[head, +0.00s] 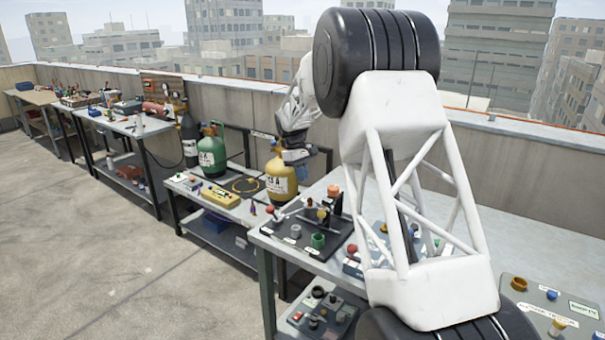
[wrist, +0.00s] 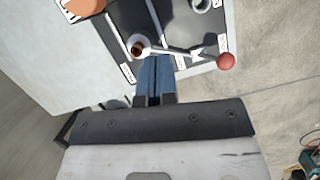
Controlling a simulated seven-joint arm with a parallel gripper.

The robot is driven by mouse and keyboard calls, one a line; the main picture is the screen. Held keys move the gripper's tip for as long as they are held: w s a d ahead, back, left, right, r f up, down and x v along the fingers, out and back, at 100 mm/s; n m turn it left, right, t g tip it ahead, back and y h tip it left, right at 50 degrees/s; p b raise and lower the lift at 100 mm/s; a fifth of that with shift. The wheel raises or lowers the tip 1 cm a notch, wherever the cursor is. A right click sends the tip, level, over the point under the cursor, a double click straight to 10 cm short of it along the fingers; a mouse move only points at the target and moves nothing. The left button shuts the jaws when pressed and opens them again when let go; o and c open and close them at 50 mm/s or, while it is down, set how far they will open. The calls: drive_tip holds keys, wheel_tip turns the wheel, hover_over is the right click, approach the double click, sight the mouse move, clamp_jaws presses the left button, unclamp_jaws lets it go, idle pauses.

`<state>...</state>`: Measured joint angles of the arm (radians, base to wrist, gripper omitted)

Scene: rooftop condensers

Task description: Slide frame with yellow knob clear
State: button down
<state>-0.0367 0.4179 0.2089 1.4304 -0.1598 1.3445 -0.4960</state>
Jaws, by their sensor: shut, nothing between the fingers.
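My gripper (head: 303,174) is shut and empty, with its blue fingers pointing down above the black board on the near bench. In the wrist view the fingertips (wrist: 154,62) overlap a light metal linkage on the board. I cannot tell whether the fingers touch the linkage or knob. A red ball (wrist: 225,61) is at the linkage's right end. The frame's outline is not clear.
The black board (head: 280,235) also carries a grey ring (head: 295,231), a green cup (head: 318,240) and an orange-red cylinder (head: 333,191). A yellow gas cylinder (head: 280,182) stands behind it. More knobbed panels lie to the right, partly behind my arm.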

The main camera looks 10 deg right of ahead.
sight(330, 211)
drive_tip(key=s+d+f, duration=0.3)
drive_tip(key=s+f, duration=0.2)
drive_tip(key=f, duration=0.3)
drive_tip(key=shift+d, duration=0.25)
drive_tip(key=shift+s+f, duration=0.1)
drive_tip(key=shift+s, duration=0.05)
drive_tip(key=shift+s+d, duration=0.7)
drive_tip(key=shift+s+d+f, duration=0.1)
drive_tip(key=shift+s, duration=0.1)
drive_tip(key=shift+w, duration=0.1)
